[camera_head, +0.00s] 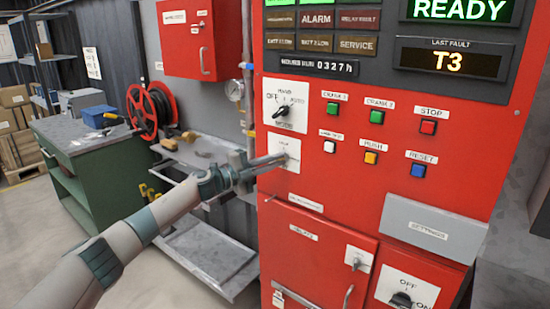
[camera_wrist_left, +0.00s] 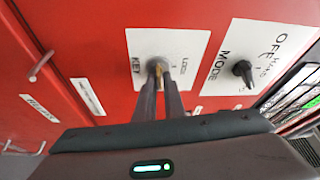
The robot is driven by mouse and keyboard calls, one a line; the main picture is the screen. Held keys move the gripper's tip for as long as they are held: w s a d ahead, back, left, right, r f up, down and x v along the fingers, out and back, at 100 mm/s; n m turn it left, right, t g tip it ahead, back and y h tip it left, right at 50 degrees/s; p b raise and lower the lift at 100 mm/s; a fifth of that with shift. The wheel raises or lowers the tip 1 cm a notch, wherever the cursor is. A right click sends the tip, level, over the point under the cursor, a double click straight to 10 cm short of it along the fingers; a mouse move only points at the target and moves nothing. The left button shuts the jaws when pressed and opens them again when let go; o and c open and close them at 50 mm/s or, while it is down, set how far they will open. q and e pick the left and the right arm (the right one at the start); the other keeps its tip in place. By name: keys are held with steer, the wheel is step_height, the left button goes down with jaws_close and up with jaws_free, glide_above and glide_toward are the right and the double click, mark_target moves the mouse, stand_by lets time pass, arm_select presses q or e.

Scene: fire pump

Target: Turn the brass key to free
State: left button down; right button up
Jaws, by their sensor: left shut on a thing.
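The brass key (camera_wrist_left: 157,70) shows in the left wrist view as a small gold-brown piece between my fingertips, at a round grey lock on a white plate (camera_wrist_left: 190,47) marked KEY and LOCK. The same white plate (camera_head: 293,146) is on the red panel in the head view, where the key itself is hidden by my fingers. My left gripper (camera_head: 281,159) reaches in from the left and is shut on the key; its two fingers (camera_wrist_left: 161,80) also show in the left wrist view. The exact angle of the key is hard to tell. My right gripper is not in view.
The black MODE knob (camera_head: 282,107) sits just above the key plate. Several push buttons, among them a white one (camera_head: 330,147), are to the right. A red door (camera_head: 310,250) with a handle is below. A metal ledge (camera_head: 205,150) and hose reel (camera_head: 150,108) are left.

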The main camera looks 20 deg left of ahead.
arm_select(q)
steer(key=shift+m+g+p, duration=0.4)
steer(key=shift+m+p, duration=0.1)
steer(key=shift+m, duration=0.6)
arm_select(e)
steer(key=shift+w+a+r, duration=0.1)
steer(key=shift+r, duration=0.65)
arm_select(q)
steer(key=shift+f, duration=0.1)
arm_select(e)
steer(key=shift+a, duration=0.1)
arm_select(q)
steer(key=c, duration=2)
jaws_free()
steer(key=shift+s+y, duration=0.1)
steer(key=shift+y, duration=0.2)
